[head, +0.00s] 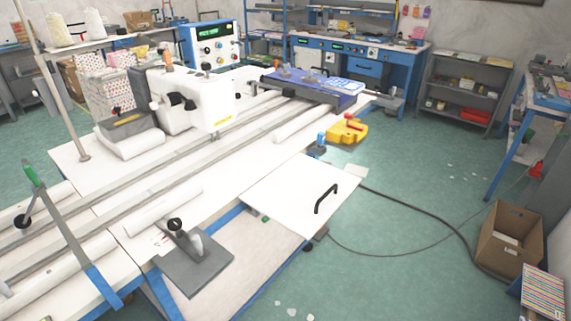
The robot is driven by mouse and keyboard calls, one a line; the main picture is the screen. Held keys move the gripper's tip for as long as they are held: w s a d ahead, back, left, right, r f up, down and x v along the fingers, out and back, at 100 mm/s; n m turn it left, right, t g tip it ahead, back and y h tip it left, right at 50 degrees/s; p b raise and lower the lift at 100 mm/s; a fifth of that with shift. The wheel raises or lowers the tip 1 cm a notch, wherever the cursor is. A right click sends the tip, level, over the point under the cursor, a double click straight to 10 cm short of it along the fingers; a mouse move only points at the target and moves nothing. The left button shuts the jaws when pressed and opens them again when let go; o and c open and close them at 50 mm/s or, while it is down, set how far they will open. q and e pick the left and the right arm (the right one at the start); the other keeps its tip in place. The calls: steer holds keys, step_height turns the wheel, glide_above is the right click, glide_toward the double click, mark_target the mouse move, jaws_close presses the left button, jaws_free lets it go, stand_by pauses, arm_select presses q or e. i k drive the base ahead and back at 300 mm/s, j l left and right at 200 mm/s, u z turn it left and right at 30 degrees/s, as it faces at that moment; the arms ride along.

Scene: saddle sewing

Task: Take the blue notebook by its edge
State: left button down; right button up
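No blue notebook can be made out with certainty. A small flat light-blue and white item (347,87) lies on the dark blue plate (318,94) at the far end of the long white table; it is too small to tell whether it is a notebook. Neither of my grippers shows in the head view.
A white sewing machine (190,95) stands on the table's rails. A white panel with a black handle (290,195) juts out at the table's side. A cardboard box (510,240), a striped item (543,290) and a cable (445,225) lie right. The middle green floor is mostly clear.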

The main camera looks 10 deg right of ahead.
mark_target(341, 84)
steer(key=i+l, duration=0.45)
steer(key=l, duration=0.15)
steer(key=i+l, duration=0.5)
steer(key=l, duration=0.15)
